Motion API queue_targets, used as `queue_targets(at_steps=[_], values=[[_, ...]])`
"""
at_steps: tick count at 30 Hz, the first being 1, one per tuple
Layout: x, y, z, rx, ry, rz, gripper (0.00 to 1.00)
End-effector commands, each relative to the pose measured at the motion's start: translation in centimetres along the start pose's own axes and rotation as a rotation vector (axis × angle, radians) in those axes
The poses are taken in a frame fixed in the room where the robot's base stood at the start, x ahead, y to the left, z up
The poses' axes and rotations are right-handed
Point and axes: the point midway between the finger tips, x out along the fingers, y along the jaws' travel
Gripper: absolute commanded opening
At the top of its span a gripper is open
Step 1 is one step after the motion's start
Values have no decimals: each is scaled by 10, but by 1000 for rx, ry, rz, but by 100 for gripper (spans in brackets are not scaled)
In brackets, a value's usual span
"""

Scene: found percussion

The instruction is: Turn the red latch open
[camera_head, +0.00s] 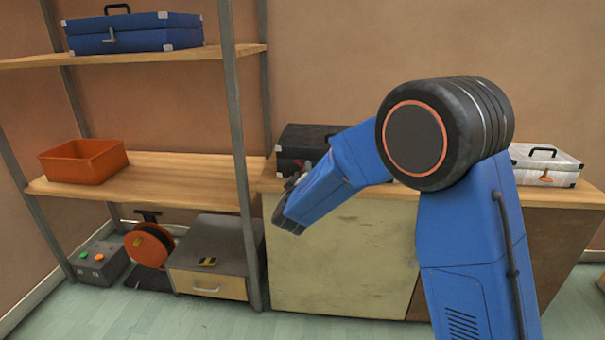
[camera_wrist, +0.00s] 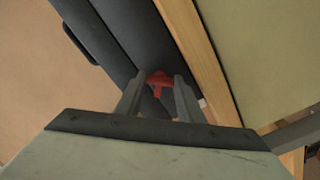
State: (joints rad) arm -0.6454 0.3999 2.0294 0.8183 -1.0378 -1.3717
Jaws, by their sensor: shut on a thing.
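The red latch (camera_wrist: 159,79) shows in the wrist view on the front of a black case. It sits between the fingertips of my gripper (camera_wrist: 158,90), which is shut on it. The latch looks T-shaped, with a crossbar and a short stem; its exact turn is hard to tell. The black case (camera_head: 303,135) stands on the wooden counter in the head view, partly hidden behind my arm. Its dark body (camera_wrist: 113,50) fills the upper middle of the wrist view.
A white case (camera_head: 548,158) with an orange-red latch stands right on the counter (camera_head: 590,195). A shelf (camera_head: 150,165) at left holds an orange bin (camera_head: 84,165) and, higher up, a blue case (camera_head: 130,40). A control box (camera_head: 100,262) and cable reel (camera_head: 148,250) are below.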

Motion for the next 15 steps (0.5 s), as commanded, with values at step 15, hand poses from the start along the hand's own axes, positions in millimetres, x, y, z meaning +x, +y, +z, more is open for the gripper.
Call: queue_targets(at_steps=[15], values=[[0, -1, 0, -463, 1, -1, 12]])
